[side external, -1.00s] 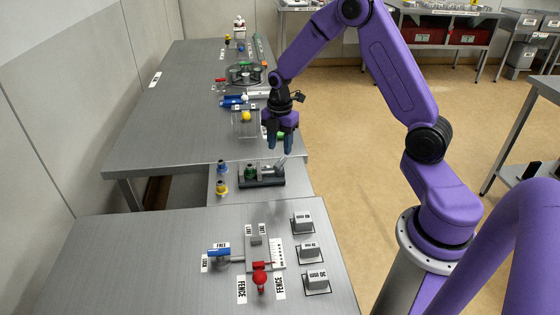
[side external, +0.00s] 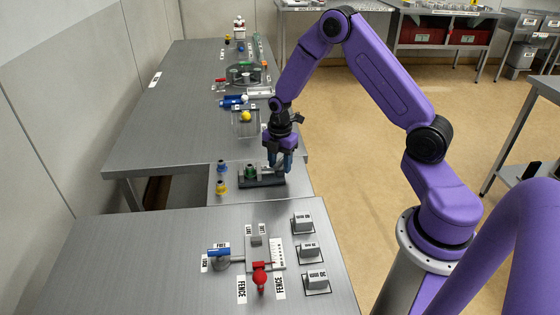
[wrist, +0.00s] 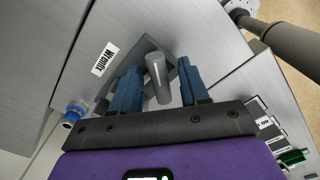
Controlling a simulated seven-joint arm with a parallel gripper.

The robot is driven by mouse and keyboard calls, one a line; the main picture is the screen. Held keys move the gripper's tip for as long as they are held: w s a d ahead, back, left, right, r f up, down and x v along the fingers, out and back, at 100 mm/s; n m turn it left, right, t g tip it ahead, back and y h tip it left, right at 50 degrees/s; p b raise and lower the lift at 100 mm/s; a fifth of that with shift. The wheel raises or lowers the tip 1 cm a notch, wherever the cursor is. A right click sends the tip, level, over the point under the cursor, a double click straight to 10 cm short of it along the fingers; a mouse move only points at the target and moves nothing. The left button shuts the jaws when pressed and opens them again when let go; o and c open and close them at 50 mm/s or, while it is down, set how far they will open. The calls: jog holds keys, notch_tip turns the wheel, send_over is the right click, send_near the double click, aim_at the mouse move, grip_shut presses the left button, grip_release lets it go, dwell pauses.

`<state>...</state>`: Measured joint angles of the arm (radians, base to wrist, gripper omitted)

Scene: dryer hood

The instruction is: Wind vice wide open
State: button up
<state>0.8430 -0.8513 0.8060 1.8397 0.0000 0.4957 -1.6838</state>
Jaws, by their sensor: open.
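The vice (side external: 255,184) is a small dark-based device on the low shelf between the two benches, with a green part (side external: 250,171) on top. My gripper (side external: 281,168) is at its right end, pointing down, and hides that end in the side view. In the wrist view my gripper (wrist: 158,68) is open, with its blue fingers on either side of a grey rod-like handle (wrist: 158,80). Small gaps show between the handle and both fingers. Part of a dark grey base (wrist: 147,47) shows behind the fingers. The vice jaws cannot be made out clearly.
Blue (side external: 221,166) and yellow (side external: 221,187) knobbed parts stand left of the vice. The near bench (side external: 130,260) holds a fence fixture with a red knob (side external: 260,277). A yellow ball (side external: 246,116) sits in a clear box on the far bench. Open floor lies to the right.

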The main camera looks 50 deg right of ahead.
grip_shut()
jog(key=shift+n, duration=1.2)
jog(key=shift+n, duration=1.2)
jog(key=shift+n, duration=0.6)
jog(key=shift+o, duration=0.7)
grip_release()
jog(key=shift+r, duration=0.15)
